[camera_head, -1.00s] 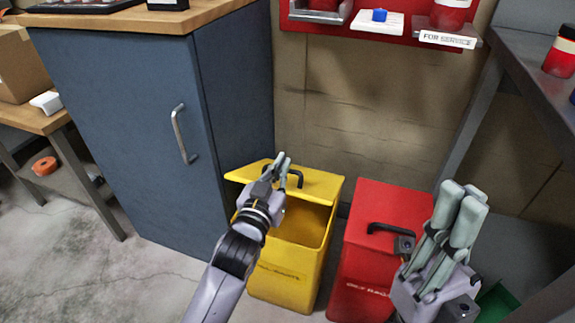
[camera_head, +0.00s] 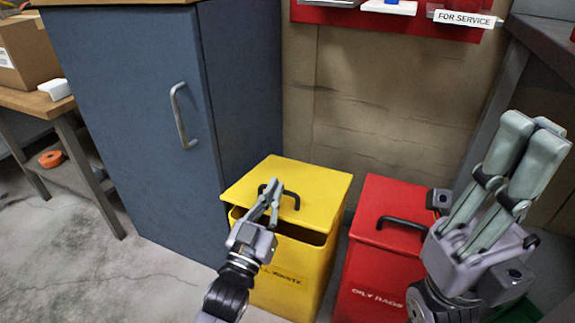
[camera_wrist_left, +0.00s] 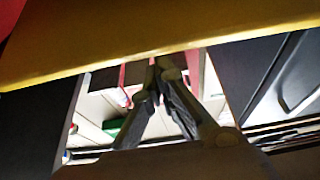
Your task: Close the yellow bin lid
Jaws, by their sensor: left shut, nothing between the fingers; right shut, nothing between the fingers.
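The yellow bin (camera_head: 315,270) stands on the floor with its yellow lid (camera_head: 315,183) lowered almost flat. A dark gap shows under the lid's front edge, so it is slightly open. A black handle sits on the lid. My left gripper (camera_head: 273,188) is shut and empty at the lid's front, overlapping the handle in the head view; I cannot tell there if it touches. In the left wrist view the lid's yellow edge (camera_wrist_left: 150,45) crosses just beyond the shut fingertips (camera_wrist_left: 160,65). My right gripper (camera_head: 535,130) is shut and empty, raised at the right.
A red bin (camera_head: 365,270) with a closed lid and black handle stands right of the yellow bin. A blue cabinet (camera_head: 130,100) stands close on the left. A red shelf (camera_head: 400,27) hangs on the wall behind. Open floor lies at the front left.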

